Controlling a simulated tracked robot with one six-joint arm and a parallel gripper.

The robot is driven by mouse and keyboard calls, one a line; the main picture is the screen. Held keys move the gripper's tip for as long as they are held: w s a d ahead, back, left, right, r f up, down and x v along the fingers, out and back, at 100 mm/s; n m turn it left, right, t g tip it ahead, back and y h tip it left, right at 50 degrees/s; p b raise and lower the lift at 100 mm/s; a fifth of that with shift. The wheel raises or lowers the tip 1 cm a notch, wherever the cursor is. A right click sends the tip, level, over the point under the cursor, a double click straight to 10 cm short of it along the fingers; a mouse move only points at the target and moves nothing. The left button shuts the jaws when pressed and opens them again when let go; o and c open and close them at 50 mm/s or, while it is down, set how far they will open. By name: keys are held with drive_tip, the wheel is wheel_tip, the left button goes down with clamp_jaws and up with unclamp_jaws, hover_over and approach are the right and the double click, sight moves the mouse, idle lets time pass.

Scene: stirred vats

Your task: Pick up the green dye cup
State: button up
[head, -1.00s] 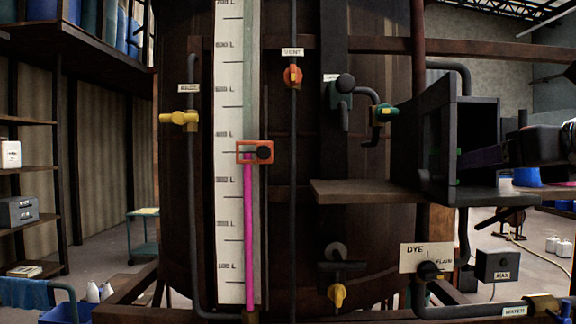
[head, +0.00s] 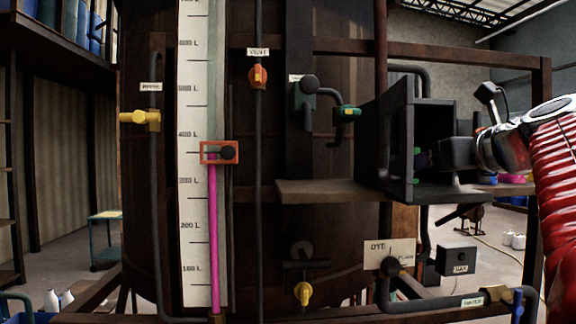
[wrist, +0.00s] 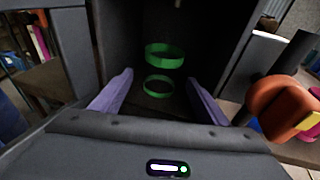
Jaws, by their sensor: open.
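Two green rings, one above the other, show ahead of my gripper in the wrist view; they look like the bands of the green dye cup (wrist: 165,56), whose dark body blends into the shadow. The cup appears to stand inside a dark open-sided box (head: 402,150). My gripper (wrist: 160,82) is open, its two purple fingers spread left and right of the lower ring. No contact with the cup shows. In the head view, my gripper's dark body reaches into the box from the right, and the box hides its fingertips.
A brown shelf (head: 325,190) extends left from under the box. An orange handle (wrist: 285,108) is close on the right in the wrist view. A tall gauge (head: 193,230) stands further left.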

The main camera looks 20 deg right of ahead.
drive_tip(key=x, duration=0.4)
drive_tip(key=shift+w+d+f, duration=0.1)
drive_tip(key=shift+w+d, duration=0.05)
drive_tip(key=shift+w, duration=0.25)
drive_tip(key=c, duration=1.2)
drive_tip(key=shift+o, duration=0.2)
drive_tip(key=shift+s+r, duration=0.25)
drive_tip(key=shift+r, duration=3.15)
drive_tip(key=shift+s+r, duration=0.15)
drive_tip(key=s+a, duration=0.3)
drive_tip(key=s, duration=0.6)
drive_tip(key=s+a, duration=0.2)
drive_tip(key=s, duration=0.7)
drive_tip(key=shift+s+a, duration=0.25)
drive_tip(key=shift+a, duration=0.1)
